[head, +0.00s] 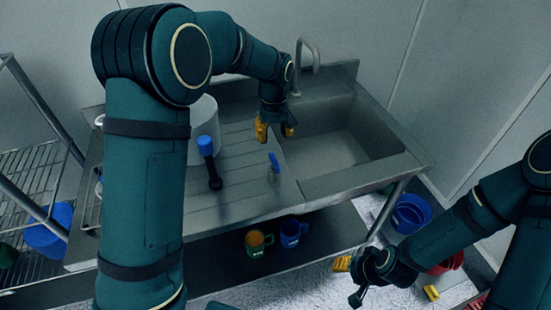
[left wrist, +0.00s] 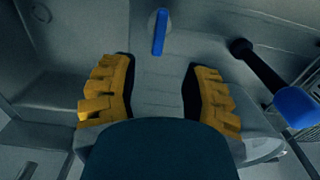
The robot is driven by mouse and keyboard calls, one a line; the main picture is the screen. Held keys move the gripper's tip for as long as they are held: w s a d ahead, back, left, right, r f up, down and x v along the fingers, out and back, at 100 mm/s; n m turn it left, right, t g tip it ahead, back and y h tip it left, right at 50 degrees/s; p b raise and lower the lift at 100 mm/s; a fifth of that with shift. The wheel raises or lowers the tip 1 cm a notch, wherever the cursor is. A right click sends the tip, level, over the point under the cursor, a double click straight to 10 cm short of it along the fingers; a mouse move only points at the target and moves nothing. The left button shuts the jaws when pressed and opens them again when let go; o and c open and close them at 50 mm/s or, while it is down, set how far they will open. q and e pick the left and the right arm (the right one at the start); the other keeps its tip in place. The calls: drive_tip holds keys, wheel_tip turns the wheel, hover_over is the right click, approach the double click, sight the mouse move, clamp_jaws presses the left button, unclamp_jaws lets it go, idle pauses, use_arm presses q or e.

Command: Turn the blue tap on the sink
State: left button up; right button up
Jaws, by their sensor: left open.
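The blue tap handle (head: 274,162) stands upright on the steel sink unit (head: 238,208), by the left edge of the basin. It also shows at the top middle of the left wrist view (left wrist: 160,32). My left gripper (head: 275,130) is open and empty, with its yellow fingers pointing down above and behind the blue handle. In the left wrist view the handle lies beyond and between the two fingers, apart from both. A curved grey spout (head: 307,62) rises behind the basin. My right gripper (head: 386,275) hangs low at the right, its jaws unclear.
The basin (head: 335,145) looks empty. Blue and red buckets (head: 410,213) (head: 447,263) stand at the right.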

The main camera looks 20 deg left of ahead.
sight(274, 160)
use_arm(q)
wheel_tip(274, 160, down, 11)
drive_tip(key=shift+f+b, duration=0.2)
drive_tip(key=shift+b, duration=0.25)
clamp_jaws()
